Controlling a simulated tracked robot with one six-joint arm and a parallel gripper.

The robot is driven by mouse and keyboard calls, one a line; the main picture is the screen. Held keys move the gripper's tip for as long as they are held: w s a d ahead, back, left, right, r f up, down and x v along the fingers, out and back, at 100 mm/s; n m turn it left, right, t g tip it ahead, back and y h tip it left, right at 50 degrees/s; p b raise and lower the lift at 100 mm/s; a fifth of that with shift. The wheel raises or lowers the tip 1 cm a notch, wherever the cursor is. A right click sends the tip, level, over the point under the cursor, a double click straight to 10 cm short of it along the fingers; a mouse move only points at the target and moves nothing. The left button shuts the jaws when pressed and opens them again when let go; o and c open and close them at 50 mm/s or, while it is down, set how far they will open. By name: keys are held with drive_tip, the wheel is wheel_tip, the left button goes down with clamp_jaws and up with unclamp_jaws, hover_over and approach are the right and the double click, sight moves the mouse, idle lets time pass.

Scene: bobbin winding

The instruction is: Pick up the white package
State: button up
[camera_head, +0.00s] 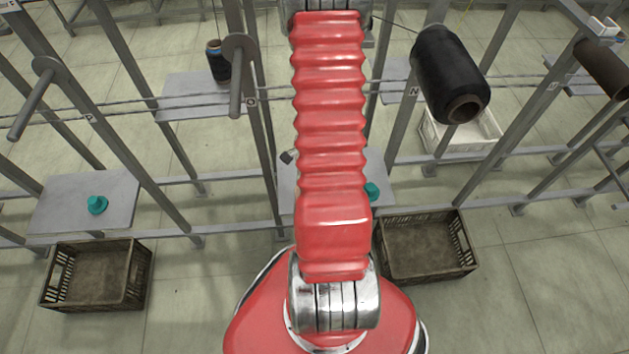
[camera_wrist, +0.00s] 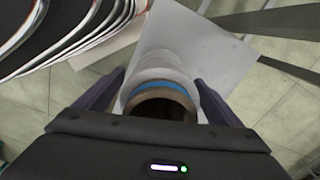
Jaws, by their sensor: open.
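The white package (camera_wrist: 155,70) shows in the wrist view as a pale round body with a blue band and a brown tube end towards me. It is in front of a pale flat plate (camera_wrist: 185,42). My gripper (camera_wrist: 158,80) is open, with one dark finger on each side of the package. I cannot tell whether the fingers touch it. In the head view my red arm covers the middle, and I cannot make out the package or my gripper there.
In the head view, a black bobbin (camera_head: 447,72) hangs on the grey frame at the right. A small dark bobbin (camera_head: 217,62) stands on a shelf. Crates (camera_head: 100,275) (camera_head: 427,247) and a white bin (camera_head: 455,135) are on the floor. A left shelf (camera_head: 70,205) holds a teal piece (camera_head: 97,204).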

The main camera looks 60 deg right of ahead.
drive_tip(key=c, duration=1.3)
drive_tip(key=shift+r, duration=0.2)
wheel_tip(320, 180, up, 18)
drive_tip(key=shift+f, duration=0.15)
idle(0.7)
